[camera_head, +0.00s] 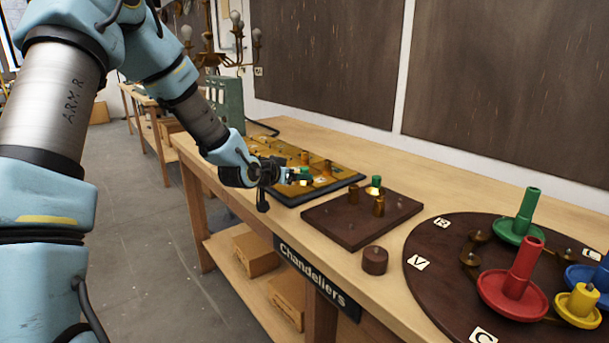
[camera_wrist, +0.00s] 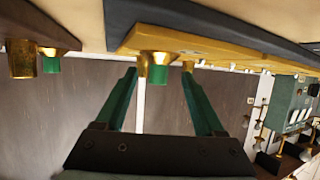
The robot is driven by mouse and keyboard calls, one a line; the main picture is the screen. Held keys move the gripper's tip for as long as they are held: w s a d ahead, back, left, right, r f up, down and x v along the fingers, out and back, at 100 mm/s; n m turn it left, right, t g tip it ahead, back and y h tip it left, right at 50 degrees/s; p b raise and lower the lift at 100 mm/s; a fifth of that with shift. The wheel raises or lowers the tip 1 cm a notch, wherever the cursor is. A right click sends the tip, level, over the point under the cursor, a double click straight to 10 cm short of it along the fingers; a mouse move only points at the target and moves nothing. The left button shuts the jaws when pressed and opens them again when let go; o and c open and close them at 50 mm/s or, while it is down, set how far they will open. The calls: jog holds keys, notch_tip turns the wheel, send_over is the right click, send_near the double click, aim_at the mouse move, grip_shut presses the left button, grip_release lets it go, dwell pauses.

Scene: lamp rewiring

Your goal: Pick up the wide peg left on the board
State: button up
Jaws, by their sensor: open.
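My gripper (camera_head: 293,176) is open, low over the right part of the yellow board (camera_head: 330,186) with a dark border. In the wrist view, which looks upside down, the two green fingers of my gripper (camera_wrist: 159,73) stand apart. A green-ended peg with a brass collar (camera_wrist: 154,70) appears between the fingertips; I cannot tell whether they touch it. A brass peg (camera_wrist: 188,65) is beside it. The dark wooden board (camera_head: 336,222) carries two brass pegs, one left (camera_head: 353,195) and one right (camera_head: 379,207), and a green-topped peg (camera_head: 375,184). I cannot tell which peg counts as wide.
A dark round knob (camera_head: 375,260) sits near the table's front edge. A round dark turntable (camera_head: 425,290) at right holds green, red, yellow and blue pieces. A green box (camera_head: 226,100) stands at the back. The bench (camera_head: 430,184) is clear behind the wooden board.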

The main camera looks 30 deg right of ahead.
jog(key=shift+x, duration=1.45)
jog(key=shift+c, duration=0.3)
grip_shut()
jog(key=shift+s+f, duration=0.1)
